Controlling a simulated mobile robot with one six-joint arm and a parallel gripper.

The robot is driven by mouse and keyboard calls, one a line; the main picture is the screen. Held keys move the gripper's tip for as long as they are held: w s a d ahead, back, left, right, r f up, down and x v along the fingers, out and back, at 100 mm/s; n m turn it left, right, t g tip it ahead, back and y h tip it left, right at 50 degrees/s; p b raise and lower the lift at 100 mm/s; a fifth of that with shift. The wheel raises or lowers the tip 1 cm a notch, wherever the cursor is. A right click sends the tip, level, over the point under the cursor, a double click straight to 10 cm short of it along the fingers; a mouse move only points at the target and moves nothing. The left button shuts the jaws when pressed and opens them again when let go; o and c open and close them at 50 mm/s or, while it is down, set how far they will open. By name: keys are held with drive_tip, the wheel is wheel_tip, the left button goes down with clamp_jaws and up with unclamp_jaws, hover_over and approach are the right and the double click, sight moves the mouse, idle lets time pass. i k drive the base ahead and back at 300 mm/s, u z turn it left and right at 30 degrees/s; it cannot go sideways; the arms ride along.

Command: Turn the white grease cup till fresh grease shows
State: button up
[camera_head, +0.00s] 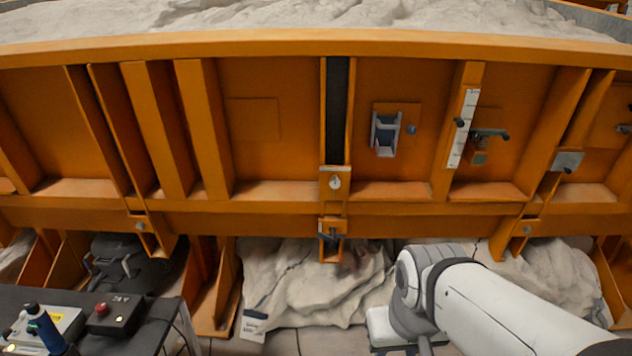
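A small pale round fitting (335,182) sits on a metal plate at the bottom of the dark vertical strip, in the middle of the orange sandbed wall. It looks like the white grease cup, but it is too small to be sure. I cannot make out any grease on it. Similar small round fittings show on the lower rail at the left (139,226) and at the right (527,229). My white arm reaches in from the lower right, below the rail and apart from these fittings. My gripper cannot be seen.
The orange sandbed (290,45) spans the view, with upright ribs and pale sand above. A white scale (463,128), a lever (488,134) and a grey bracket (385,133) stick out at the right. A dark table (150,335) holds a control box (112,314) and a blue bottle (45,328). Pale draped sheeting (310,285) hangs below.

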sight(334, 183)
drive_tip(key=u, duration=0.45)
drive_tip(key=i, duration=1.05)
drive_tip(key=z, duration=0.05)
